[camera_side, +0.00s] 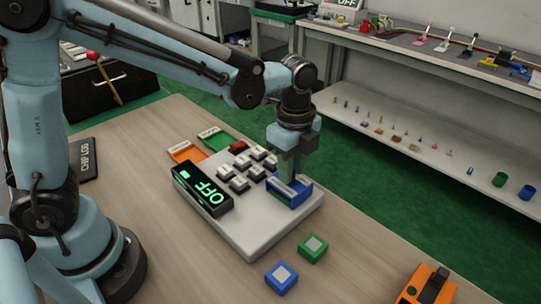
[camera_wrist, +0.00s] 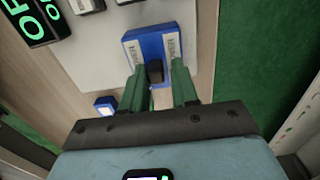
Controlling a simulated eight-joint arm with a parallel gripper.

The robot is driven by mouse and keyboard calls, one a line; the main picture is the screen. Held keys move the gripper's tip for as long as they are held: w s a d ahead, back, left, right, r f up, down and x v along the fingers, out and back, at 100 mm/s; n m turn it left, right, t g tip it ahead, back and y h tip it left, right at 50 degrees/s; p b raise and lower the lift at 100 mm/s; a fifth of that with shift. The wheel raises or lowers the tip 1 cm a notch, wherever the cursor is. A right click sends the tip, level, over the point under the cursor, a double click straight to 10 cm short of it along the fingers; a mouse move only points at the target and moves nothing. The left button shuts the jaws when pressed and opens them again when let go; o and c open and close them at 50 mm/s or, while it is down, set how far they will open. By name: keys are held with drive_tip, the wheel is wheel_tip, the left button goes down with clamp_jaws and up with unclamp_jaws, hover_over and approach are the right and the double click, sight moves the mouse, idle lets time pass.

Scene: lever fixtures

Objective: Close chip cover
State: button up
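A small black block (camera_wrist: 154,72) stands at the holder's near edge in the wrist view. I cannot tell whether this is the cover's handle or how far the cover is open. My gripper (camera_side: 291,178) points down at the holder. In the wrist view its green fingers (camera_wrist: 158,70) are apart, one on each side of the black block, with a gap at the right.
A green chip (camera_side: 313,248) and a blue chip (camera_side: 281,277) lie on the table in front of the device. Orange (camera_side: 187,151) and green (camera_side: 215,138) pieces lie behind it. An orange fixture (camera_side: 426,287) stands at front right. The table between is clear.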

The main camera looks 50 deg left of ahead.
drive_tip(key=o, duration=0.3)
drive_tip(key=shift+o, duration=0.2)
wheel_tip(320, 180, up, 12)
idle(0.6)
drive_tip(key=s+a+f+n+t, duration=0.3)
drive_tip(key=s+a+n, duration=0.1)
drive_tip(key=n, duration=0.5)
drive_tip(key=s+a+f+n+t, duration=0.3)
drive_tip(key=s+a+n+t, duration=0.1)
drive_tip(key=a+n, duration=0.3)
drive_tip(key=shift+s+a+n, duration=0.25)
drive_tip(key=shift+s+n, duration=0.05)
drive_tip(key=shift+n, duration=0.7)
